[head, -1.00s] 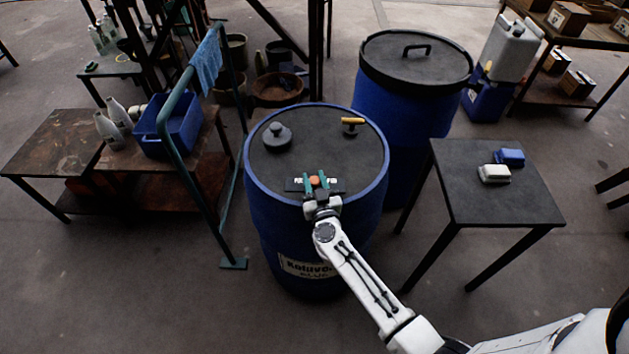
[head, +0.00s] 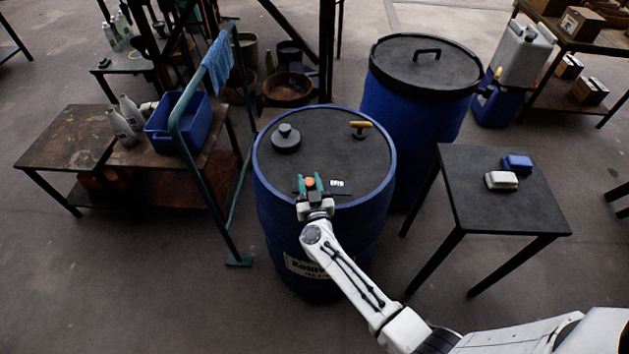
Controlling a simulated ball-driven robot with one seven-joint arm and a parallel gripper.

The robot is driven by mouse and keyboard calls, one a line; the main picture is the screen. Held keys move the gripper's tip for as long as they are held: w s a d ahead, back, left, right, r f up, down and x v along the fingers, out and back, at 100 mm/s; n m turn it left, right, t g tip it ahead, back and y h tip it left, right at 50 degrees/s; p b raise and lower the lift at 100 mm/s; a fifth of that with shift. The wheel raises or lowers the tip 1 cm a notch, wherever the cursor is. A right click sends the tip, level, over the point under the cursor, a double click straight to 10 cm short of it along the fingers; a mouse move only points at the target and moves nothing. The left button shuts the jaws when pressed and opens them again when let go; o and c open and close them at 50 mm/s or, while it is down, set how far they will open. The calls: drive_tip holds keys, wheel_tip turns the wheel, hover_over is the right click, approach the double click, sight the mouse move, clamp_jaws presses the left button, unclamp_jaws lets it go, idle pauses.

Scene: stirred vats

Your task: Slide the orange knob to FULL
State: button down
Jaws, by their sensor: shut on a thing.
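The orange knob (head: 309,182) sits on a dark slide strip near the front edge of the blue drum's lid (head: 345,160). My gripper (head: 310,186) has its two green fingers shut on the knob, one on each side. The knob is at the left part of the strip. A small white label (head: 337,183) shows to the right of the knob, too small to read for certain. The strip's left end is mostly covered by the fingers, and no label can be made out there.
A green rail (head: 190,150) rises left of the drum. A second lidded drum (head: 415,105) is behind, and a dark table (head: 505,210) stands to the right.

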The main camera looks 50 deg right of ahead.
drive_tip(key=shift+w+a, duration=0.1)
drive_tip(key=shift+a, duration=0.1)
drive_tip(key=c, duration=0.8)
unclamp_jaws()
drive_tip(key=shift+f, duration=0.1)
drive_tip(key=shift+o, duration=0.2)
drive_tip(key=v, duration=1)
drive_tip(key=shift+s+a+p, duration=0.25)
drive_tip(key=shift+s+p, duration=0.05)
drive_tip(key=shift+p, duration=0.1)
